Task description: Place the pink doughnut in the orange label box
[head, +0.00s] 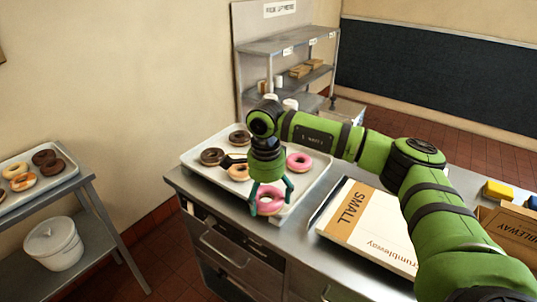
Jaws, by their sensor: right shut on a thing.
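My right gripper (270,201) is shut on a pink doughnut (271,208) at the front edge of the white tray (205,150). I cannot tell whether the doughnut still touches the tray. A second pink doughnut (300,162) lies on the tray behind and to the right. A white box with an orange label reading SMALL (345,212) lies on the counter right of the tray. My right arm covers part of its right side. My left gripper is not in view.
The tray also holds a dark doughnut (212,157), a chocolate one (239,138) and a pale one (239,172). A brown box (508,236) stands at the right behind my arm. A side rack (85,185) with more doughnuts stands at the left. Shelves (290,45) stand behind the counter.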

